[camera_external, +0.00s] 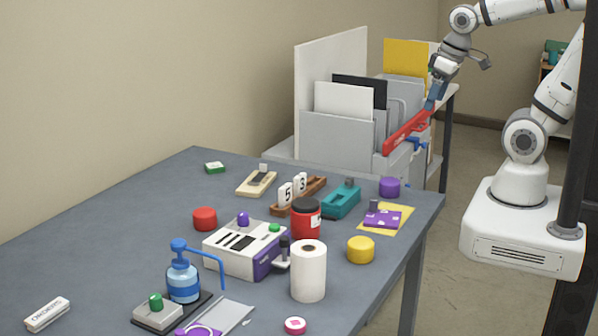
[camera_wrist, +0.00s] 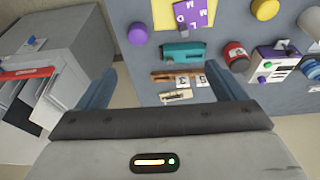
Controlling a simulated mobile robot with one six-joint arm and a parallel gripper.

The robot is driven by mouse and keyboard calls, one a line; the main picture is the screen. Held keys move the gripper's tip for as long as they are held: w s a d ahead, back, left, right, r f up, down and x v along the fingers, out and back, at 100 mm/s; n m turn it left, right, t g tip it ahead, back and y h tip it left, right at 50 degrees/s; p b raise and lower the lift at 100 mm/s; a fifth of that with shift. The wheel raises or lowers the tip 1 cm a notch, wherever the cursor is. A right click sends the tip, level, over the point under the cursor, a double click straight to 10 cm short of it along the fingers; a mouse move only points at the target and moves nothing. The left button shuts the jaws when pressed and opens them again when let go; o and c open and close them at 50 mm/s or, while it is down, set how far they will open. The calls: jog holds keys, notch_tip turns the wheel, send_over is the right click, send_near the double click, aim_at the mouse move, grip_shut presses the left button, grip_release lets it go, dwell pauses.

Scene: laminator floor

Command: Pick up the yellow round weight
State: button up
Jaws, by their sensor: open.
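The yellow round weight (camera_external: 361,249) is a short, plain cylinder on the grey-blue table near its right edge, just right of a white paper roll. In the wrist view the yellow weight (camera_wrist: 265,9) shows at the top, right of centre, cut by the frame edge. My gripper (camera_external: 434,97) is raised by the grey file sorter, well behind and above the weight. In the wrist view my gripper (camera_wrist: 157,70) has its two blue fingers wide apart with nothing between them.
A white paper roll (camera_external: 308,272) and red jar (camera_external: 306,222) stand left of the weight. The grey sorter (camera_external: 335,140) with a red bar (camera_external: 408,132) stands beyond the table.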

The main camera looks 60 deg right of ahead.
jog(key=shift+c, duration=1)
